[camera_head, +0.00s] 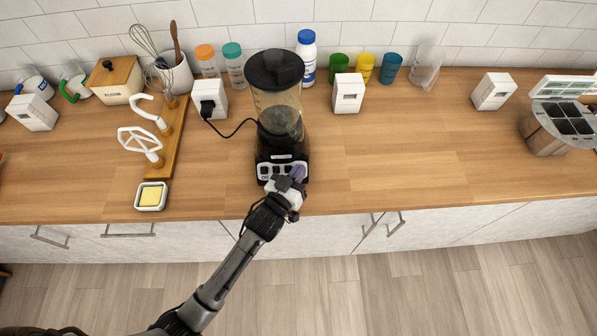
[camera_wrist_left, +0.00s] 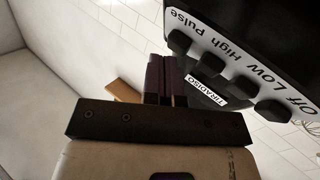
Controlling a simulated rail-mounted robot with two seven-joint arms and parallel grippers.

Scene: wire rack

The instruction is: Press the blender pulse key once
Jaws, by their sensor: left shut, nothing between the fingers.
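The blender (camera_head: 281,128) stands upright near the front of the counter, with a dark base, clear jar and black lid. In the left wrist view its panel (camera_wrist_left: 222,58) carries dark keys labelled Off, Low, High and Pulse. The pulse key (camera_wrist_left: 180,42) is the one at the panel's left end there. My left gripper (camera_head: 297,174) is shut and empty at the right end of the panel in the head view, covering that end. In the wrist view its fingertips (camera_wrist_left: 163,68) are close beside the pulse key; I cannot tell whether they touch it. My right gripper is out of view.
A black cord runs from the blender to a white box (camera_head: 209,100). A butter dish (camera_head: 151,196) and a wooden board with white beaters (camera_head: 140,144) lie to the left. Bottles and coloured cups (camera_head: 365,68) stand behind.

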